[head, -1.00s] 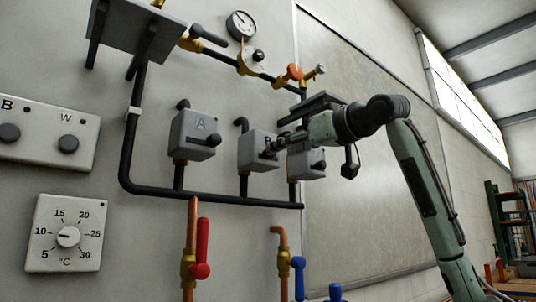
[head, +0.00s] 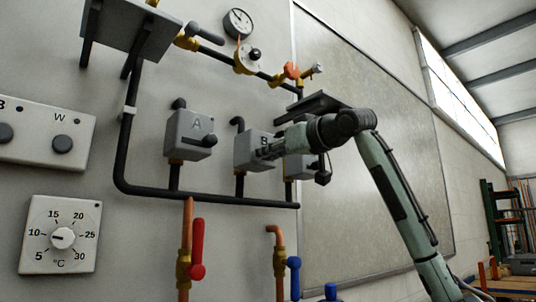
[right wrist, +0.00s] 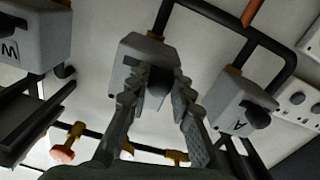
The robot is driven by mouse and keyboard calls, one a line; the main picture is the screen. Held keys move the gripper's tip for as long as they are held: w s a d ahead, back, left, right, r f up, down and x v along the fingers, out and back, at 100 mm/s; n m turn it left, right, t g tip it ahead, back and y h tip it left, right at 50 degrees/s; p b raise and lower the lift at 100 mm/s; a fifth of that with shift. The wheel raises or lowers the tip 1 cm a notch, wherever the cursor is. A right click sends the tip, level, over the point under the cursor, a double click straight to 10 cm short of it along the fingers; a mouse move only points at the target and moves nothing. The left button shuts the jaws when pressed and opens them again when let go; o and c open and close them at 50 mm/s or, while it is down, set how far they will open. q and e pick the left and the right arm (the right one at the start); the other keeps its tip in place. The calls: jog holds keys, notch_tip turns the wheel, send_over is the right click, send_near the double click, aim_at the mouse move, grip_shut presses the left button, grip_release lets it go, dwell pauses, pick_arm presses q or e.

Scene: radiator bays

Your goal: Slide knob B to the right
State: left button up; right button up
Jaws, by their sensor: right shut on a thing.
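Box B (head: 248,150) is a grey valve box on the wall, the middle one of three, with the letter B partly covered by my gripper in the head view. My right gripper (head: 266,153) reaches in from the right and its fingers are at the front of box B. In the right wrist view, the dark round knob B (right wrist: 157,87) sits between the two fingers of my right gripper (right wrist: 161,92), against the face of box B (right wrist: 148,50). The gripper is shut on the knob. In the head view the knob is hidden by the fingers. My left gripper is out of view.
Box A (head: 186,128) with its dark knob is to the left. A third box (head: 294,168) is close on the right, partly behind my arm. A black pipe (head: 230,199) runs below. Red (head: 197,250) and blue (head: 294,275) levers hang lower.

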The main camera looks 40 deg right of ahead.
grip_shut()
jog(key=d, duration=0.4)
jog(key=shift+w+r, duration=0.1)
jog(key=shift+w, duration=0.05)
jog(key=o, duration=1)
grip_release()
jog(key=shift+d, duration=0.1)
jog(key=shift+c, duration=0.2)
jog(key=s, duration=1.2)
jog(key=shift+d, duration=0.3)
